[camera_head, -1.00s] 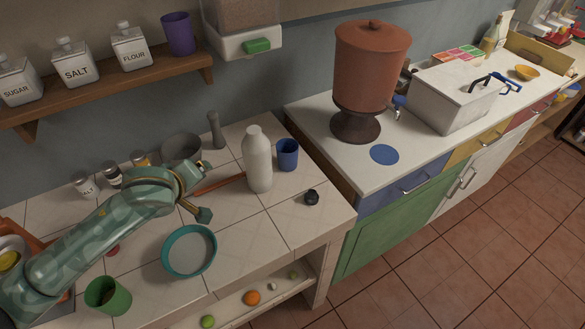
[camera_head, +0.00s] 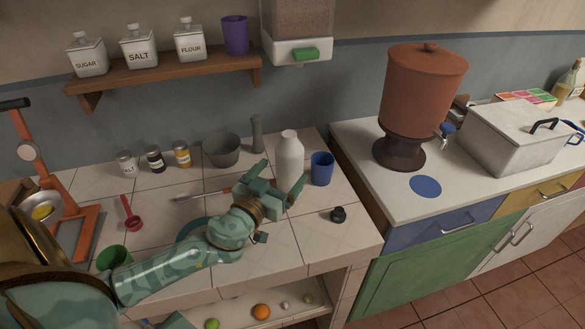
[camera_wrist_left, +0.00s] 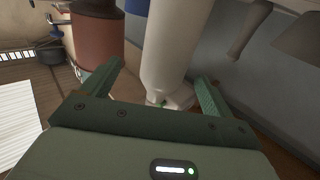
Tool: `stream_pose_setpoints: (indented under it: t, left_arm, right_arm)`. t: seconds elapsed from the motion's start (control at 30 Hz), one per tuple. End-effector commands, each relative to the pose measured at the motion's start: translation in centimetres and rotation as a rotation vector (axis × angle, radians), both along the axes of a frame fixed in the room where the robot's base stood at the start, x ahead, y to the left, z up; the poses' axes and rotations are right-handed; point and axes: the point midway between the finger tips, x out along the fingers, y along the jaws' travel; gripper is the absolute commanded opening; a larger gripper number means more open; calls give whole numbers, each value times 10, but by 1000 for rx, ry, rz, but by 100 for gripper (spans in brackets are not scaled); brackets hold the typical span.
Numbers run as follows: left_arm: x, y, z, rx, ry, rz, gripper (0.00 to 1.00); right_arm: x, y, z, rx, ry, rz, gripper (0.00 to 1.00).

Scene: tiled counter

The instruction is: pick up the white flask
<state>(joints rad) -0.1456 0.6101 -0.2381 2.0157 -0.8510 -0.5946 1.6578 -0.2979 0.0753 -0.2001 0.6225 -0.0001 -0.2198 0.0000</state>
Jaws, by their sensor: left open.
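The white flask (camera_head: 289,162) stands upright on the tiled counter (camera_head: 285,255), beside a blue cup. My left gripper (camera_head: 281,185) is open at its near side, in front of its lower part. In the left wrist view the flask (camera_wrist_left: 168,50) lies between the two spread fingers of the left gripper (camera_wrist_left: 160,76). I cannot tell whether either finger touches it. The gripper hides part of its base in the head view. My right gripper is not in view.
The blue cup (camera_head: 321,168) is close to the flask's right. A grey bowl (camera_head: 222,150) and grey pestle (camera_head: 257,134) stand behind left. A small black cap (camera_head: 338,215) lies front right. Spice jars (camera_head: 155,161) stand at the back.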

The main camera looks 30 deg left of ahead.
Motion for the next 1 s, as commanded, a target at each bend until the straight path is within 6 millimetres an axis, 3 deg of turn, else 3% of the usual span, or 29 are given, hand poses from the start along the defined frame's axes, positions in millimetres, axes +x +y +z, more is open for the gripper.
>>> stream_pose_setpoints:
  t: [0.1, 0.27, 0.6, 0.87, 1.0]
  left_arm:
    - [20, 2, 0, -1, -1, 0, 87]
    - [32, 3, -1, 0, 0, 0, 87]
    - [78, 14, -5, 0, 1, 2, 87]
    - [80, 14, -6, -2, 2, 1, 87]
    - [80, 14, -6, -2, 2, 1, 48]
  right_arm:
    - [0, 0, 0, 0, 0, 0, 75]
    - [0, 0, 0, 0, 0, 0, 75]
    - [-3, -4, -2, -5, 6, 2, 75]
    - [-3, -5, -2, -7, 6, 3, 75]
    - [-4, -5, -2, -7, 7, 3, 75]
